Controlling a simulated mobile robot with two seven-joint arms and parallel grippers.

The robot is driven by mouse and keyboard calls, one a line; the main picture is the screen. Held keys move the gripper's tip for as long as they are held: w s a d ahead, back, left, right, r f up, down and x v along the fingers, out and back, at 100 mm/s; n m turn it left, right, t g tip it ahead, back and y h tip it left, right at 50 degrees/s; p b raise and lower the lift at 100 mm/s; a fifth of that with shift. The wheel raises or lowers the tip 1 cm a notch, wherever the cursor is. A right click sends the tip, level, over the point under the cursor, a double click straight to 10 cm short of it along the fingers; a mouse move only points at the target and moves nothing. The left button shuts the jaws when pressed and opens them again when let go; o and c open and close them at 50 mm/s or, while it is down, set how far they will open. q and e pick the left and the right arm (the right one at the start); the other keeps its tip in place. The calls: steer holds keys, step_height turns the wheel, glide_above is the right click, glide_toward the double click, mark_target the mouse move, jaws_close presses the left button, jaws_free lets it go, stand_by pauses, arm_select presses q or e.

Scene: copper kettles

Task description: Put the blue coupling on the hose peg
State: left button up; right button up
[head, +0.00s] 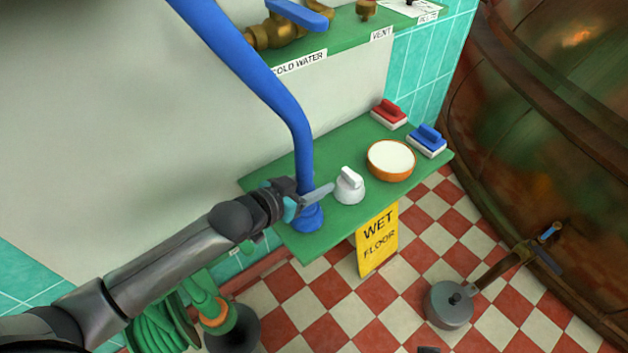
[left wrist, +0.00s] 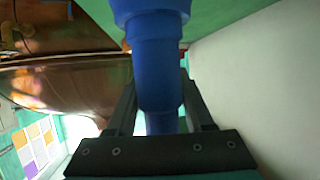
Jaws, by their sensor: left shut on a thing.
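The blue coupling (head: 308,218) is the wider end piece of a thick blue hose (head: 240,50), low over the near left end of the green shelf (head: 345,212). Whether it touches the shelf I cannot tell. My left gripper (head: 306,197) is shut on the blue coupling, just above its flared end. In the left wrist view the blue coupling (left wrist: 152,25) stands between the two dark fingers, its wide end towards a green surface. I cannot make out the hose peg for certain. My right gripper does not show.
On the shelf are a white knobbed piece (head: 349,187), an orange-rimmed bowl (head: 390,160), a red brush (head: 388,113) and a blue brush (head: 427,140). A coiled green hose (head: 165,325) and grey pan (head: 450,304) are below.

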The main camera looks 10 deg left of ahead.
arm_select(q)
steer(key=shift+f, duration=0.4)
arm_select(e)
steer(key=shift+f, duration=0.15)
arm_select(q)
steer(key=o, duration=1.4)
steer(key=shift+c, duration=0.2)
steer(key=shift+f, duration=0.1)
steer(key=p+v, duration=0.1)
steer(key=v, duration=0.1)
steer(key=shift+s+a+r, duration=0.1)
steer(key=shift+s+r, duration=0.2)
steer(key=shift+p+v, duration=0.7)
steer(key=shift+v, duration=0.5)
steer(key=p+v, duration=0.4)
steer(key=v, duration=0.6)
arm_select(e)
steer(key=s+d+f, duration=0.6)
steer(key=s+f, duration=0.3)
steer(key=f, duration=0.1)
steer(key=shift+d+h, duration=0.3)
